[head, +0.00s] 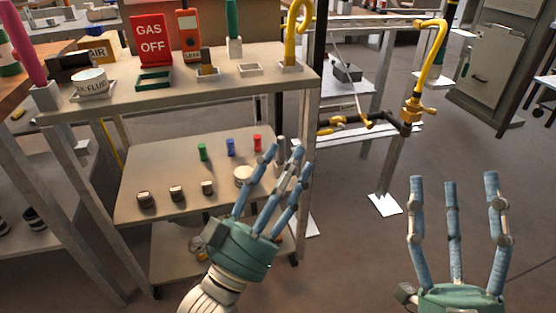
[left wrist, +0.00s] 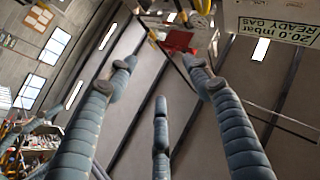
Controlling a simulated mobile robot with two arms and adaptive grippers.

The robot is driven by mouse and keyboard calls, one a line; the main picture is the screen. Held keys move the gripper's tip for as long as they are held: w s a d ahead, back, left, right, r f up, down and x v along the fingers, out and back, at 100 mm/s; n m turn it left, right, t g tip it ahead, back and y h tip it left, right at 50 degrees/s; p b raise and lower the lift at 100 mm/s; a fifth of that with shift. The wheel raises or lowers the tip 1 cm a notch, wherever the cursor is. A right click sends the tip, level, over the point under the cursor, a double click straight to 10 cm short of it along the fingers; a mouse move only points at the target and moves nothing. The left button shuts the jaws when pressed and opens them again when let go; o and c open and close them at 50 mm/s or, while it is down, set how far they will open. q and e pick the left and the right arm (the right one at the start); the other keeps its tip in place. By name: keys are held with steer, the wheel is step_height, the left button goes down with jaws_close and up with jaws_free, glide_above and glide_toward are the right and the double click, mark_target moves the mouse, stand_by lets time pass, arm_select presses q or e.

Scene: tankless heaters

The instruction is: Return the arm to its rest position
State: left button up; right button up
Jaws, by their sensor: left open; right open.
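My left gripper (head: 272,190) is open and empty, with its blue fingers spread and pointing up. In the head view it is in front of the shelf cart's right part and hides some of the middle shelf. The left wrist view also shows its open fingers (left wrist: 158,110), with nothing between them, facing the ceiling and a "20.0 mbar ready gas" sign (left wrist: 280,22). My right gripper (head: 452,205) is open and empty at the lower right, fingers up, over bare floor. It touches nothing that I can see.
The shelf cart (head: 130,195) carries a red "GAS OFF" sign (head: 151,40), a leak fluid tub (head: 91,84) and a yellow hook (head: 298,30) on top. Small coloured cylinders (head: 230,147) stand below. A pipe rig (head: 380,122) stands behind.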

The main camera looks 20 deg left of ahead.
arm_select(q)
steer(key=shift+t, duration=0.7)
steer(key=s+r, duration=0.4)
steer(key=shift+a, duration=0.2)
steer(key=shift+w, duration=0.15)
